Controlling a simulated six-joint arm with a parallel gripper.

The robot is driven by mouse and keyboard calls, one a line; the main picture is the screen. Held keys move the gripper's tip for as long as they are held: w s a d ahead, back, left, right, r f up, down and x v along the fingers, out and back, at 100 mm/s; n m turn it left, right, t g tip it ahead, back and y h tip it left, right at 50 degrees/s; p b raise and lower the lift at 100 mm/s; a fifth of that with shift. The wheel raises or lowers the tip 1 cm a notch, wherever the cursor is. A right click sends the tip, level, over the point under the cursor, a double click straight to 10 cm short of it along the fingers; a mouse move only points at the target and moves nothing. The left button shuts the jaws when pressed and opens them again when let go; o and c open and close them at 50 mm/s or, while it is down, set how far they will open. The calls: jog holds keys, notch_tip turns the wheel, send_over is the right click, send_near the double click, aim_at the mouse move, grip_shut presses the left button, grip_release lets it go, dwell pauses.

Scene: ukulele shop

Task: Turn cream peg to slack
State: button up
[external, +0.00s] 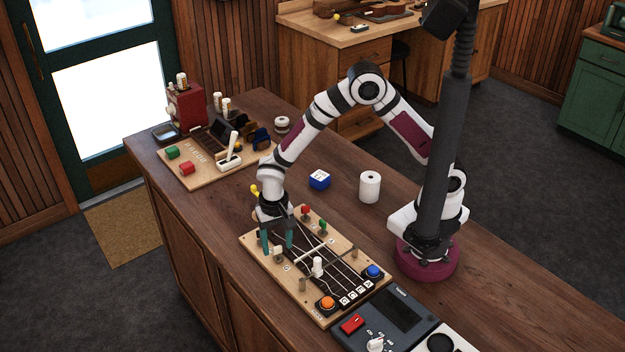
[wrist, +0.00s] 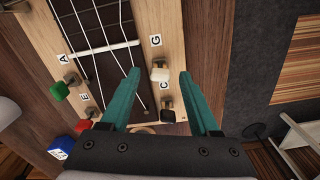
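The cream peg (wrist: 160,75) sits by the G label on the wooden tuning board (external: 258,240). It also shows in the external view (external: 278,251). My gripper (wrist: 159,76) is open and points down at the board, with one teal fingertip on each side of the cream peg. Gaps show between the peg and both fingers in the wrist view. A black peg (wrist: 167,116) by the C label lies nearer the gripper body, also between the fingers. The green peg (wrist: 60,90) and red peg (wrist: 88,123) stand across the strings, by the A and E labels.
The board carries strings, a white upright piece (external: 317,266), an orange button (external: 327,303) and a blue button (external: 374,271). A dark device (external: 400,312) adjoins it. A blue-white cube (external: 319,179) and a white roll (external: 369,187) stand behind.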

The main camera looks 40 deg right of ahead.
aim_at(277, 246)
notch_tip(277, 246, up, 16)
dwell(0.3)
jog(key=shift+f, duration=0.1)
